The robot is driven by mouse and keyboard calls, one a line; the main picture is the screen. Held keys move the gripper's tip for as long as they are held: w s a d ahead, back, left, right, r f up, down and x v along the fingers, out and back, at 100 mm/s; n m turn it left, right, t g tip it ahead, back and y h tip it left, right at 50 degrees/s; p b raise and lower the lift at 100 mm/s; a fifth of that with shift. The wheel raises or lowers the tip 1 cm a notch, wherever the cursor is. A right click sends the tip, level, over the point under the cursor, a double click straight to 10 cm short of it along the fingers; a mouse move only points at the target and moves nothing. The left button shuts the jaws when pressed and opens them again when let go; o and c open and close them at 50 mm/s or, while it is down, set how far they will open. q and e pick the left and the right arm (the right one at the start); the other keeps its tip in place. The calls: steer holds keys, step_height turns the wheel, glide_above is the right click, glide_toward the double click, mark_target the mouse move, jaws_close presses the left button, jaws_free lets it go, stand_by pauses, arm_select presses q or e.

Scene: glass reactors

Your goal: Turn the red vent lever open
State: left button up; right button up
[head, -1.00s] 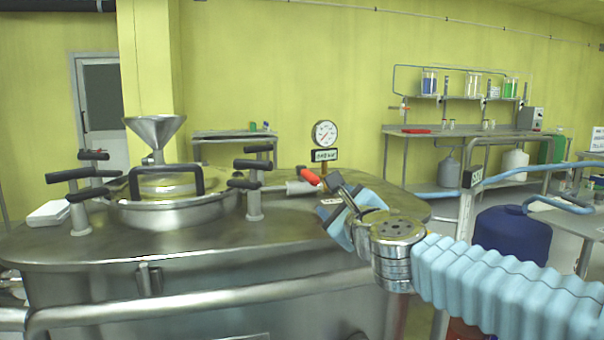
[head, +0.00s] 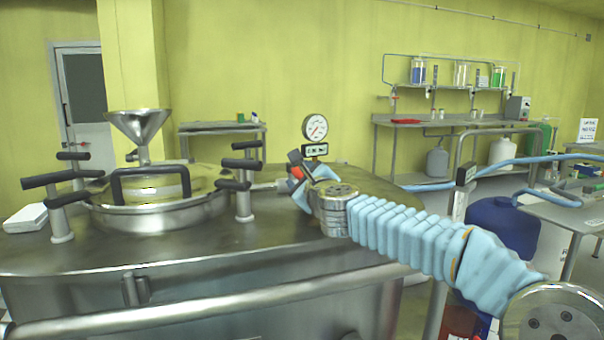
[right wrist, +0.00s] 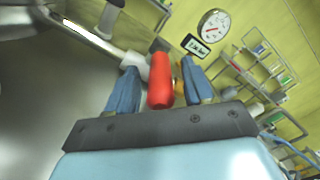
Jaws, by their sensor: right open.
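The red vent lever (right wrist: 160,80) stands between the two blue-covered fingers of my right gripper (right wrist: 158,90) in the right wrist view. A visible gap lies on each side of the lever, so the jaws are open around it. In the head view only a small bit of the red lever (head: 297,172) shows beside my right gripper (head: 303,178), which hides the rest. The lever sits at the end of a metal vent pipe (head: 265,186) on top of the steel reactor (head: 270,225). My left gripper is not in view.
A pressure gauge (head: 315,127) with a small display (head: 315,150) stands just behind the gripper. Black-handled clamps (head: 243,180) and a lid with a funnel (head: 138,124) are to the left. A blue drum (head: 505,225) stands at the right.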

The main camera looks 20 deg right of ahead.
steer(key=shift+w, duration=0.2)
steer(key=shift+c, duration=0.3)
jaws_close()
